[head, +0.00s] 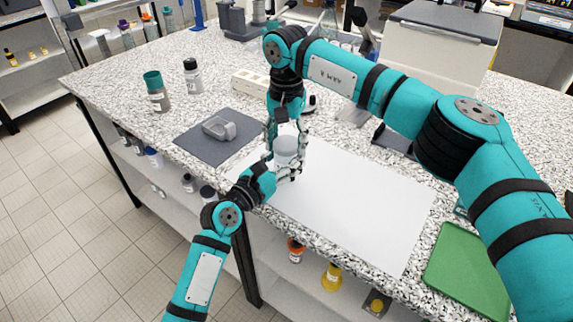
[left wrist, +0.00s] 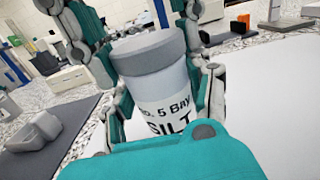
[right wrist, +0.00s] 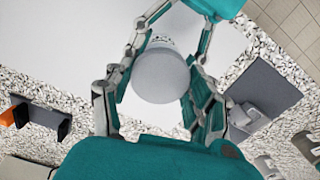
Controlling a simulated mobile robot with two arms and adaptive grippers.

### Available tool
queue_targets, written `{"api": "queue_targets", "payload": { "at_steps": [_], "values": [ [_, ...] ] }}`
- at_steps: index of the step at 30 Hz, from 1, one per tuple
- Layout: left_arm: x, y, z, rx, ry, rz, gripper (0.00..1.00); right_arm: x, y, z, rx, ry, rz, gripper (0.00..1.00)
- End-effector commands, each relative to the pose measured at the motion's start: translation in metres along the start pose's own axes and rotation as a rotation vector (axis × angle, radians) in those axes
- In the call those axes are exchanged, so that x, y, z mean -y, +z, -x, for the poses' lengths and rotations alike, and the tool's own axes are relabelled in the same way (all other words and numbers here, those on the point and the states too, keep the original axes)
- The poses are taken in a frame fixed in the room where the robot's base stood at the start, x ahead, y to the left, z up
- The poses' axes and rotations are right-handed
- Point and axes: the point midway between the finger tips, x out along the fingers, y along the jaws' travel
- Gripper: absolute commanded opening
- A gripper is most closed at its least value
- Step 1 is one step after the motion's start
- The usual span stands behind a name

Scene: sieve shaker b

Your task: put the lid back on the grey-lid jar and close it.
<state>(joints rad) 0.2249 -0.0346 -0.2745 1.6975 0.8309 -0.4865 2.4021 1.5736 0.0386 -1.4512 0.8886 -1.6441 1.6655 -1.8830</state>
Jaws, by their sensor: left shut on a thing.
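The jar (left wrist: 168,100), a white-grey container labelled "No. 5 Bay SILT", stands upright at the edge of the white sheet. Its grey lid (left wrist: 147,50) sits on top of the jar and also shows from above in the right wrist view (right wrist: 161,76). I cannot tell whether the lid is screwed tight. My left gripper (head: 277,168) is shut on the jar's body from the side. My right gripper (right wrist: 160,92) points down over the jar, fingers apart on either side of the lid; it looks open, and the lid's contact with the pads is unclear.
The white sheet (head: 360,208) is bare to the right. A grey mat (head: 196,143) holds a grey object (head: 219,127). A green tray (head: 468,272) lies at the right.

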Motion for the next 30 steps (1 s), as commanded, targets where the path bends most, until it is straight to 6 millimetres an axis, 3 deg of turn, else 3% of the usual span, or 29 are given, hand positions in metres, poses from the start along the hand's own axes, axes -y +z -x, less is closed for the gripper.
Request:
{"api": "queue_targets", "payload": {
  "at_steps": [1,5,14,24,30],
  "values": [
    [0.0,-0.001,0.0,-0.001,0.0,0.001,0.0,0.0,0.0,0.0,-0.001,0.0,0.0,0.62],
    [0.0,-0.001,0.0,-0.001,0.0,0.001,0.0,0.0,0.0,0.0,0.0,0.0,0.001,0.79],
    [0.0,-0.001,0.0,-0.001,0.0,0.001,0.0,0.0,0.0,0.001,0.0,0.0,0.002,0.79],
    [0.0,-0.001,0.0,-0.002,0.0,0.0,0.0,0.0,0.0,0.039,-0.002,0.0,0.002,0.79],
    [0.0,-0.001,0.0,-0.001,0.0,0.0,0.0,0.0,0.0,0.045,0.0,0.001,0.002,0.79]
  ]
}}
